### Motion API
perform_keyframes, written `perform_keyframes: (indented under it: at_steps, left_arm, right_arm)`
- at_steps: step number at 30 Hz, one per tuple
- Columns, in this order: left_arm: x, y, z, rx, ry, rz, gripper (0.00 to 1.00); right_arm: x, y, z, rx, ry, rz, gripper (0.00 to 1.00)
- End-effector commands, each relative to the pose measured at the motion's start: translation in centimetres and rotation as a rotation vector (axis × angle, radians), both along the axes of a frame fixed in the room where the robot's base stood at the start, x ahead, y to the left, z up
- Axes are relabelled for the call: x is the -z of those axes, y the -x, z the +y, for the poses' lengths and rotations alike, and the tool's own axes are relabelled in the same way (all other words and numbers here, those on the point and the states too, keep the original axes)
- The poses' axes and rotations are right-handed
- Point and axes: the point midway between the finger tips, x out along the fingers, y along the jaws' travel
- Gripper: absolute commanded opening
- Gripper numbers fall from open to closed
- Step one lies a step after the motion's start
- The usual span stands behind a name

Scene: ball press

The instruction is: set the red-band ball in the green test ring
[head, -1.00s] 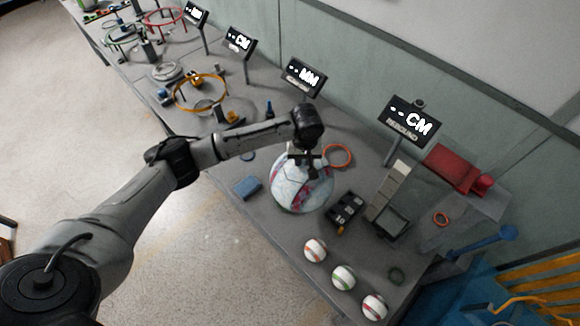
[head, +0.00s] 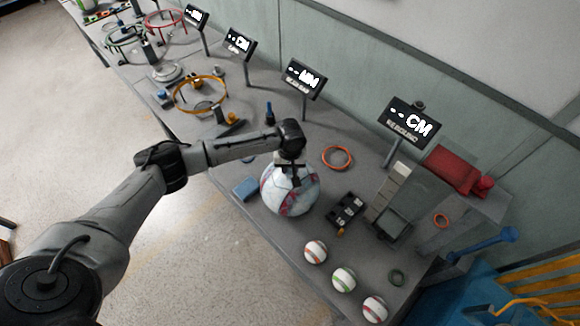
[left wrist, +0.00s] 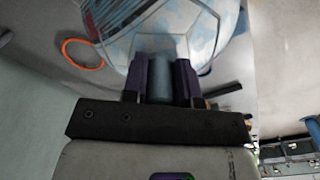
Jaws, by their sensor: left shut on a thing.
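A large white ball (head: 283,205) with red and pale blue patches hangs under my left gripper (head: 289,166) near the middle of the table. In the left wrist view the fingers of my left gripper (left wrist: 160,78) are shut on a grey-blue stub at the large ball (left wrist: 195,25). A green ring on a stand (head: 120,47) is at the far left end of the table. A small white ball with a red band (head: 375,307) lies at the table's front edge. My right gripper is not in view.
Small balls with an orange band (head: 315,251) and a green band (head: 343,278) lie near the front edge. An orange-yellow ring (head: 179,104) and a red ring (head: 149,24) stand along the table. Display posts line the back, one being the CM display (head: 413,120). A blue block (head: 245,188) is beside the large ball.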

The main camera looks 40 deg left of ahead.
Motion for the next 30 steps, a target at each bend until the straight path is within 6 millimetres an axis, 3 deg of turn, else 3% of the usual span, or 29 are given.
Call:
perform_keyframes:
  at_steps: [11,12,19,30]
  left_arm:
    - [0.33,-0.04,0.01,-0.001,0.001,-0.001,0.0]
    - [0.48,0.01,0.02,-0.001,0.001,0.001,0.28]
    - [0.45,-0.01,0.02,0.0,0.0,0.0,0.5]
    - [-0.24,-0.07,0.02,0.001,-0.001,-0.002,0.52]
  right_arm:
    - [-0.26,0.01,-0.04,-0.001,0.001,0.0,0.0]
    - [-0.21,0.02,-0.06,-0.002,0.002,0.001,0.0]
    - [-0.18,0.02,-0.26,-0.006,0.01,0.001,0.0]
    - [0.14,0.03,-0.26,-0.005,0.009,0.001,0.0]
